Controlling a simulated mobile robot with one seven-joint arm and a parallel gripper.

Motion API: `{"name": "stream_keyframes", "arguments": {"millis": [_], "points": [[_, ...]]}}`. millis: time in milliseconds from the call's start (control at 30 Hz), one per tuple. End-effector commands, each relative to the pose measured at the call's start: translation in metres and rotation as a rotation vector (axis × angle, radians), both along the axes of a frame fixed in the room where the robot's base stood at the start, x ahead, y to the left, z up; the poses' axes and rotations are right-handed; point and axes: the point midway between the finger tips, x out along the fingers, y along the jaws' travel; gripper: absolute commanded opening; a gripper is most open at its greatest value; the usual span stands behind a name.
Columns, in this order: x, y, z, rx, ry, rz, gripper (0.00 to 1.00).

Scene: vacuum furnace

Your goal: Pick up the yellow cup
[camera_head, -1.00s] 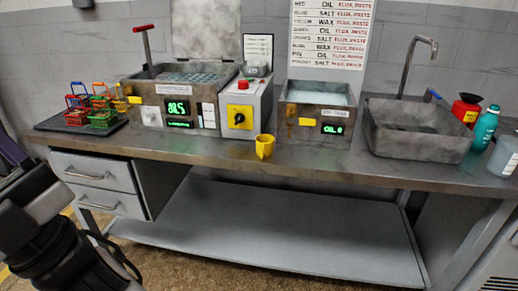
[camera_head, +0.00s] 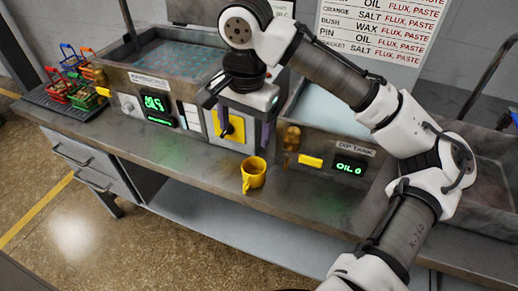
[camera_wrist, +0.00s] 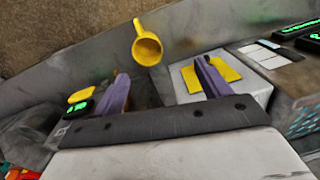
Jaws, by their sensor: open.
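The yellow cup (camera_head: 253,174) stands upright near the front edge of the steel bench, in front of the control box with the yellow switch plate. In the wrist view the cup (camera_wrist: 147,48) shows beyond the fingertips, its open mouth towards the camera and its handle pointing up. My gripper (camera_wrist: 160,72) is open, with two purple fingers apart and nothing between them. In the head view my gripper (camera_head: 238,108) hangs in front of the control box, above and behind the cup, not touching it. Its fingertips are partly hard to make out there.
The control box's yellow switch plate (camera_head: 222,125) is close by my gripper. The dip tank (camera_head: 322,125) stands to the right, the heated bath (camera_head: 150,80) to the left. Coloured baskets (camera_head: 80,82) sit on a tray at far left. Bench around the cup is clear.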

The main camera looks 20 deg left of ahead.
Motion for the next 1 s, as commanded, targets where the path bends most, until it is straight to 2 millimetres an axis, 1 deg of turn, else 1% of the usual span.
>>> {"name": "stream_keyframes", "arguments": {"millis": [33,67,167,400,500,767,1000], "points": [[0.0,-0.01,0.002,-0.037,0.013,-0.031,0.76],[0.0,-0.014,0.0,-0.052,0.02,-0.043,0.76],[0.0,-0.02,-0.011,-0.072,0.031,-0.06,0.76],[-0.001,-0.019,-0.059,-0.068,0.03,-0.056,0.76],[-0.001,-0.019,-0.073,-0.067,0.028,-0.055,0.76],[-0.001,-0.018,-0.092,-0.066,0.029,-0.055,0.76],[-0.001,-0.018,-0.126,-0.066,0.028,-0.055,0.76]]}}
